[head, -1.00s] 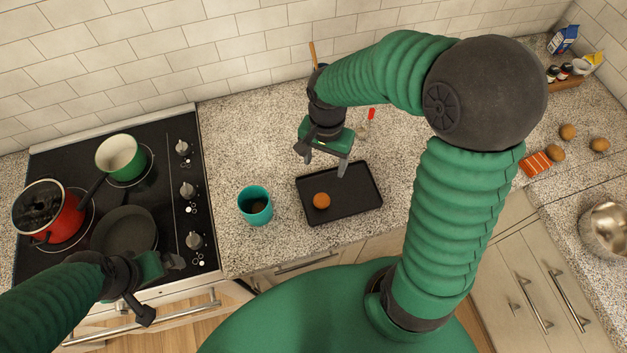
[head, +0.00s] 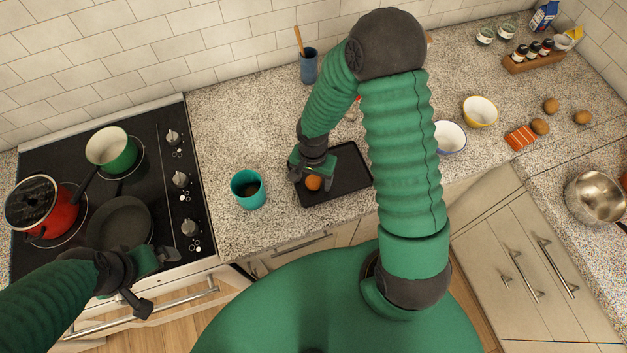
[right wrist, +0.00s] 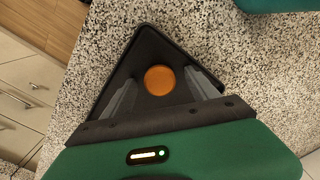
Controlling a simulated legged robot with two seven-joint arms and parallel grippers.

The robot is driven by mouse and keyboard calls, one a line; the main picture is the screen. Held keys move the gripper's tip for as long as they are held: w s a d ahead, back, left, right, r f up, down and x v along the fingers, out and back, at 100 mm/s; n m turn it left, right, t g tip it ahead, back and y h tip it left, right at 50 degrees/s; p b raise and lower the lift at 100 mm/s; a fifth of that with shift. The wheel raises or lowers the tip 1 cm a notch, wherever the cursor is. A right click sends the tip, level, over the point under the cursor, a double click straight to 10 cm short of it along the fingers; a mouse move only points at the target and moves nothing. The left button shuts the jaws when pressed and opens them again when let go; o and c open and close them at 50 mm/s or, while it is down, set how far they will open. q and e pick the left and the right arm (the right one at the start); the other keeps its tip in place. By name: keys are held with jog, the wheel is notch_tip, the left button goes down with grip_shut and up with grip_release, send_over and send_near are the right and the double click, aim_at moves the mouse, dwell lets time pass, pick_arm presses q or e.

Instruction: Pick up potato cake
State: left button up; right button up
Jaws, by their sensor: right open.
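The potato cake (head: 313,183) is a small round orange-brown disc on the black tray (head: 348,172), near the tray's left end. My right gripper (head: 309,178) is just above it, pointing down. In the right wrist view the potato cake (right wrist: 159,79) lies between the two spread fingers of my right gripper (right wrist: 158,85), with gaps on both sides, and part of the tray (right wrist: 147,42) shows behind it. My left gripper (head: 158,281) hangs near the stove's front with its jaws apart and nothing between them.
A teal cup (head: 248,190) stands close to the left of the tray. A blue utensil holder (head: 309,67) is by the back wall. Two bowls, one blue-rimmed (head: 450,137) and one yellow (head: 480,111), stand to the right. The stove (head: 150,205) holds pots and a pan.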

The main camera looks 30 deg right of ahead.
jog(key=shift+w+a, duration=0.1)
jog(key=c, duration=0.3)
jog(key=shift+d, duration=0.35)
jog(key=c, duration=1.1)
jog(key=shift+a, duration=0.1)
jog(key=shift+c, duration=0.2)
